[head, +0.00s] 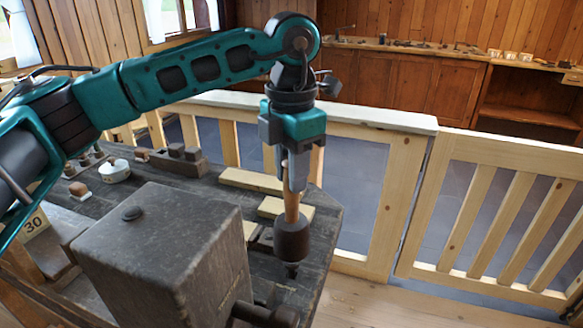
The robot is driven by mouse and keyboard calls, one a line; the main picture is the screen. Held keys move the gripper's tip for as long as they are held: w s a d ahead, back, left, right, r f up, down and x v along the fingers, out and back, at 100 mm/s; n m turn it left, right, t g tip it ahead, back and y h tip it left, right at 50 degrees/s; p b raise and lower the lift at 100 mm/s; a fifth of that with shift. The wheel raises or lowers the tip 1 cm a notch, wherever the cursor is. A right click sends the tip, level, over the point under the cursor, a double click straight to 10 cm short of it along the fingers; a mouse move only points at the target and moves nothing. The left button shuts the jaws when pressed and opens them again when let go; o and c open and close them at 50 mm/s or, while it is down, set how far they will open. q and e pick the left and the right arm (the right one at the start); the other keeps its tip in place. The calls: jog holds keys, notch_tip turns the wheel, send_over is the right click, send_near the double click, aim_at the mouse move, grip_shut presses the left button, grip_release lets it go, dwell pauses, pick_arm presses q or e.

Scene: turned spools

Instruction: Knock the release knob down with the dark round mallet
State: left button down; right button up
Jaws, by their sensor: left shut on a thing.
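My left gripper (293,182) points down and is shut on the wooden handle of the dark round mallet (292,238). The mallet hangs upright with its head down, over the right end of the dark workbench. I cannot tell whether the two touch, or whether this piece is the release knob. The mallet head hides what is behind it. My right gripper is not in view.
A large grey block (160,245) with a dark button on top stands at the front left of the mallet. A dark round-ended bar (275,316) sticks out at its lower right. Pale wood strips (250,181) lie behind. A pale wooden railing (375,200) borders the bench.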

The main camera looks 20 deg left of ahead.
pick_arm(q)
notch_tip(320, 180, down, 3)
jog(key=shift+f+b, duration=0.2)
jog(key=shift+b, duration=0.85)
jog(key=shift+r, duration=0.1)
notch_tip(320, 180, up, 3)
jog(key=shift+r+p, duration=0.1)
jog(key=shift+p, duration=1.05)
notch_tip(320, 180, down, 4)
jog(key=b, duration=0.3)
jog(key=shift+r+p, duration=1.15)
jog(key=shift+r, duration=0.5)
